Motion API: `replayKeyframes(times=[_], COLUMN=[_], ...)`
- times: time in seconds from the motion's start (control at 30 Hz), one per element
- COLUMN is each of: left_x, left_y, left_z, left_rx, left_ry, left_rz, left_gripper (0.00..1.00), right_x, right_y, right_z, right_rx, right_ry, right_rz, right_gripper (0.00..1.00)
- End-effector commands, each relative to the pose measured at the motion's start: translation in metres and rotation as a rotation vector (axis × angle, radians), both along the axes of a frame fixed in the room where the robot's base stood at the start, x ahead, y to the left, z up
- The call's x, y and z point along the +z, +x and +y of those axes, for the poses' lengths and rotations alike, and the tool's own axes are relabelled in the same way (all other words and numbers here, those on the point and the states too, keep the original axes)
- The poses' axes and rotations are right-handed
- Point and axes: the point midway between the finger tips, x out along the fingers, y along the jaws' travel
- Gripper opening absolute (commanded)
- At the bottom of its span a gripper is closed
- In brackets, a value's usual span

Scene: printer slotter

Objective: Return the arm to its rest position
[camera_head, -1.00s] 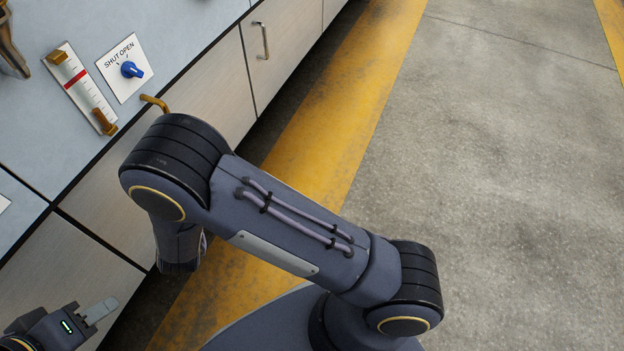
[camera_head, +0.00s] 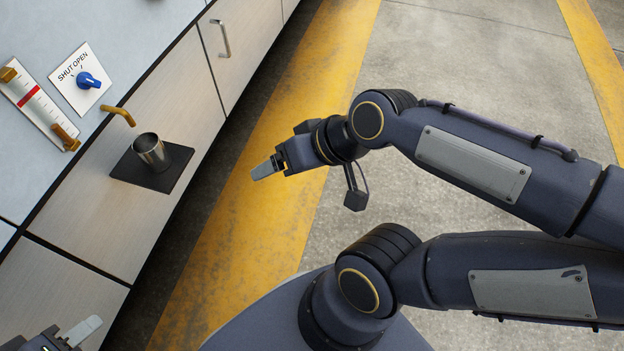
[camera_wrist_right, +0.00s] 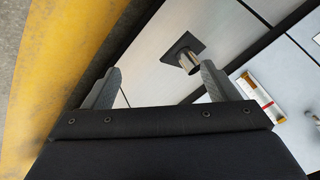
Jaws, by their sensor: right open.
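My right arm comes in from the right in the head view and is bent at the elbow. Its gripper (camera_head: 262,169) is over the yellow floor stripe, apart from the counter and pointing left toward it. In the right wrist view the two grey fingers (camera_wrist_right: 160,87) stand wide apart with nothing between them. My left gripper (camera_head: 80,332) is at the bottom left corner of the head view. Only one grey finger shows clearly there, so I cannot tell whether it is open.
A metal cup (camera_head: 152,152) stands on a black mat (camera_head: 178,165) at the cabinet, near a brass spout (camera_head: 118,115). A blue knob (camera_head: 88,80) on a SHUT/OPEN plate and a red-marked gauge (camera_head: 40,108) are on the panel. The concrete floor (camera_head: 470,75) is clear.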

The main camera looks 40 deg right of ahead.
Motion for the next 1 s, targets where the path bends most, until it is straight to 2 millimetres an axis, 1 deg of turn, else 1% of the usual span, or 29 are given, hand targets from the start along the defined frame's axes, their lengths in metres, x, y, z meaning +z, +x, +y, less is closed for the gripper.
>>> replayKeyframes(times=[0.03, 0.1, 0.2, 0.47, 0.57, 0.67, 0.77, 0.87, 0.9, 0.97, 1.0], left_x=[0.000, 0.000, 0.000, 0.000, 0.004, 0.017, 0.042, 0.077, 0.094, 0.119, 0.137], left_y=[0.000, 0.000, 0.000, 0.000, 0.000, 0.000, 0.000, 0.000, 0.000, 0.000, 0.000], left_z=[0.000, 0.000, 0.000, 0.000, 0.000, 0.000, 0.000, 0.000, 0.000, 0.000, 0.000], left_rx=[0.000, 0.000, 0.000, 0.000, 0.000, 0.000, 0.000, 0.000, 0.000, 0.000, 0.000], left_ry=[0.000, 0.000, 0.000, 0.000, 0.000, 0.000, 0.000, 0.000, 0.000, 0.000, 0.000], left_rz=[0.000, 0.000, 0.000, 0.000, 0.000, 0.000, 0.000, 0.000, 0.000, 0.000, 0.000], left_gripper=[0.36, 0.36, 0.36, 0.36, 0.36, 0.36, 0.36, 0.36, 0.36, 0.36, 0.36], right_x=[-0.005, -0.011, -0.016, -0.017, -0.013, 0.000, 0.025, 0.061, 0.077, 0.102, 0.119], right_y=[-0.017, -0.033, -0.046, -0.048, -0.048, -0.047, -0.047, -0.047, -0.047, -0.047, -0.047], right_z=[-0.007, -0.013, -0.016, -0.017, -0.017, -0.017, -0.017, -0.017, -0.017, -0.017, -0.017], right_rx=[-0.010, -0.013, -0.016, -0.015, -0.015, -0.015, -0.015, -0.015, -0.015, -0.015, -0.015], right_ry=[-0.025, -0.051, -0.072, -0.075, -0.074, -0.074, -0.074, -0.073, -0.073, -0.073, -0.073], right_rz=[0.024, 0.060, 0.089, 0.095, 0.094, 0.094, 0.094, 0.093, 0.093, 0.093, 0.093], right_gripper=[0.81, 0.81, 0.81, 0.81, 0.81, 0.81, 0.81, 0.81, 0.81, 0.81, 0.81])
